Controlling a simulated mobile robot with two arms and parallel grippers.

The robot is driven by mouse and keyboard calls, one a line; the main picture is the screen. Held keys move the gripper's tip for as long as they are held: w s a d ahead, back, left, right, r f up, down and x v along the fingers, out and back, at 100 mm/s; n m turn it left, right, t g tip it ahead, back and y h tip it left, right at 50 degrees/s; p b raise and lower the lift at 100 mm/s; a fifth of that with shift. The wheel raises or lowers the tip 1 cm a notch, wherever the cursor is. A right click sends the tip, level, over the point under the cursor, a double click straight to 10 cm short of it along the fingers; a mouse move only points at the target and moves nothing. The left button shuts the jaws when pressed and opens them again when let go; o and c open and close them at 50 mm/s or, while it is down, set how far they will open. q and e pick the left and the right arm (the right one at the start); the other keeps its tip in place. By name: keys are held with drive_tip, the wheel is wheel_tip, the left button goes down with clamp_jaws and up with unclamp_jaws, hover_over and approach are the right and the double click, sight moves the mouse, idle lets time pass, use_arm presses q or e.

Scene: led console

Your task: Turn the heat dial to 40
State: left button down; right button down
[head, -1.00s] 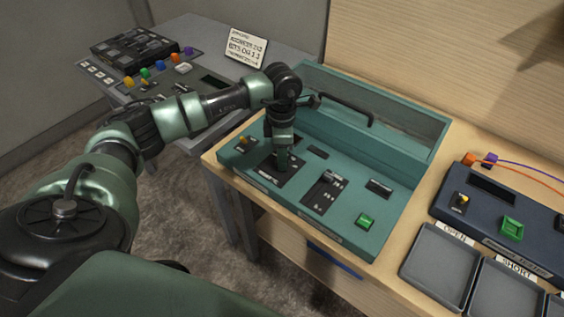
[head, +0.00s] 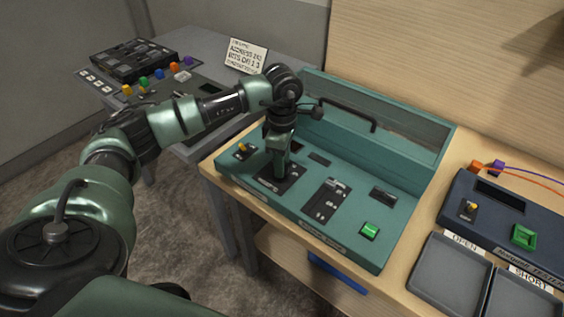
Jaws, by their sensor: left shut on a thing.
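A teal console (head: 340,238) sits on the wooden bench. My left gripper (head: 280,174) points down onto a black panel (head: 265,185) on the left part of the console. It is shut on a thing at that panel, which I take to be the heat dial. The fingers hide the dial, so its setting and scale cannot be read. My right gripper is not in view.
A blue tester (head: 507,221) and grey trays (head: 450,270) stand to the right. A grey table with another console is behind left.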

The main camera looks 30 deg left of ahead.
use_arm(q)
drive_tip(key=c, duration=0.9)
unclamp_jaws()
drive_tip(key=shift+c, duration=0.2)
wheel_tip(320, 180, up, 7)
drive_tip(key=shift+b, duration=1.05)
drive_tip(key=shift+r, duration=0.45)
drive_tip(key=shift+f, duration=0.1)
